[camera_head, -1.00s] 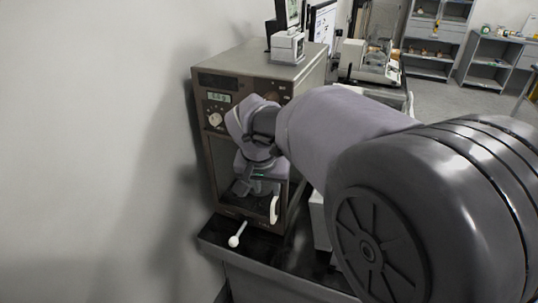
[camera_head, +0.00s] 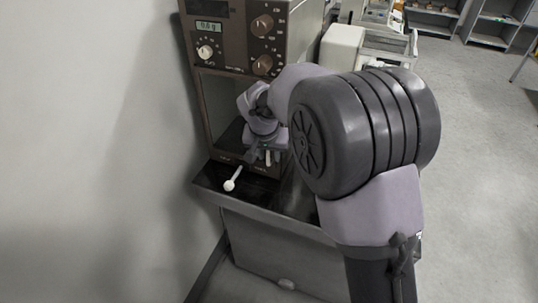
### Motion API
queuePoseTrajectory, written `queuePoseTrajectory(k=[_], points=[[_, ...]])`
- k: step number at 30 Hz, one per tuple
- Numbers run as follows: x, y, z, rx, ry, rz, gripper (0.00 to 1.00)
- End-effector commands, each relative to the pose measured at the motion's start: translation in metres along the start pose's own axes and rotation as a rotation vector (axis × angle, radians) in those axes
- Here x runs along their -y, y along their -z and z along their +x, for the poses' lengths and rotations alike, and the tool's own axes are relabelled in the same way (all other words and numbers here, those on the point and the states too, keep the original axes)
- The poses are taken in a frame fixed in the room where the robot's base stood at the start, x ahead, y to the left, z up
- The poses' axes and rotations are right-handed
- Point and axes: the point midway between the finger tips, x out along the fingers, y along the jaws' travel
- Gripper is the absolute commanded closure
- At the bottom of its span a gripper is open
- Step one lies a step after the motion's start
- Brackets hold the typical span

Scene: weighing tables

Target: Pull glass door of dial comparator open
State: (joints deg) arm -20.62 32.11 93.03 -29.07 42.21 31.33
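The dial comparator (camera_head: 228,58) is a brown cabinet with a small digital display and several knobs, at the upper middle of the head view. Its glass door (camera_head: 221,98) is the clear front panel below the knobs. It looks closed, though my arm covers its right part. My gripper (camera_head: 260,157) is in front of the door's lower right. A white piece, seemingly the door handle (camera_head: 268,158), shows right beside the fingers. I cannot tell whether the fingers touch it or how far apart they are.
A white-knobbed lever (camera_head: 230,185) sticks out at the cabinet's base, left of my gripper. The cabinet stands on a dark-topped table (camera_head: 212,181). A plain wall is close on the left. Open floor (camera_head: 475,160) lies to the right.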

Motion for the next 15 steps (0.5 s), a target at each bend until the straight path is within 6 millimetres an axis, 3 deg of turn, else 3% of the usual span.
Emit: queuePoseTrajectory(k=[3, 9, 15], points=[[0.0000, 0.0002, -0.0005, 0.000, 0.000, 0.000, 0.67], [0.0004, 0.0003, -0.0007, -0.001, 0.001, 0.000, 1.00], [0.0014, 0.0006, -0.0011, -0.002, 0.003, -0.001, 1.00]])
